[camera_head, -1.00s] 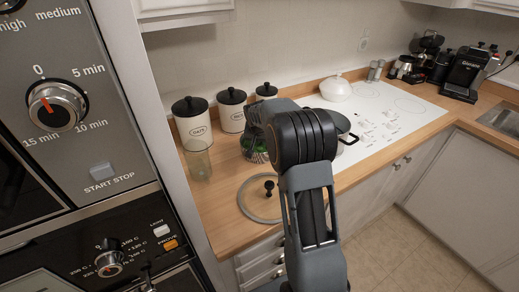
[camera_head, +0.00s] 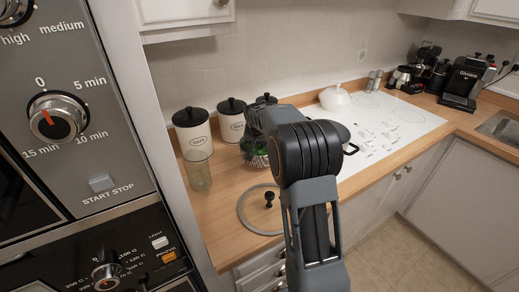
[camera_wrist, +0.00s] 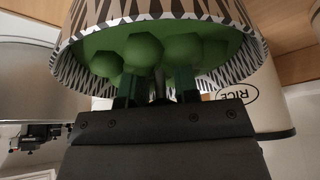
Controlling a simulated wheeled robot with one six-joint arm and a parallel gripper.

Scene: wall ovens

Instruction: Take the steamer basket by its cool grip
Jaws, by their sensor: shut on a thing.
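The steamer basket (camera_wrist: 252,47) fills the top of the wrist view, with a zigzag-patterned metal rim and round green pieces (camera_wrist: 143,51) inside. Its green lower part (camera_head: 253,160) shows in the head view over the counter, left of my arm. My gripper (camera_wrist: 158,88) reaches in among the green pieces at the basket's middle. It is shut on a slim dark upright part there, which looks like the grip. The contact is mostly hidden by the green pieces and the gripper body. In the head view my arm hides the fingertips.
Lidded canisters (camera_head: 194,139) stand behind the basket against the wall, with a clear glass (camera_head: 198,176) in front. A round glass lid (camera_head: 246,214) lies at the counter's front. A dark-handled pot (camera_head: 343,134) and white hob (camera_head: 400,125) are to the right. Oven panels (camera_head: 75,130) stand close left.

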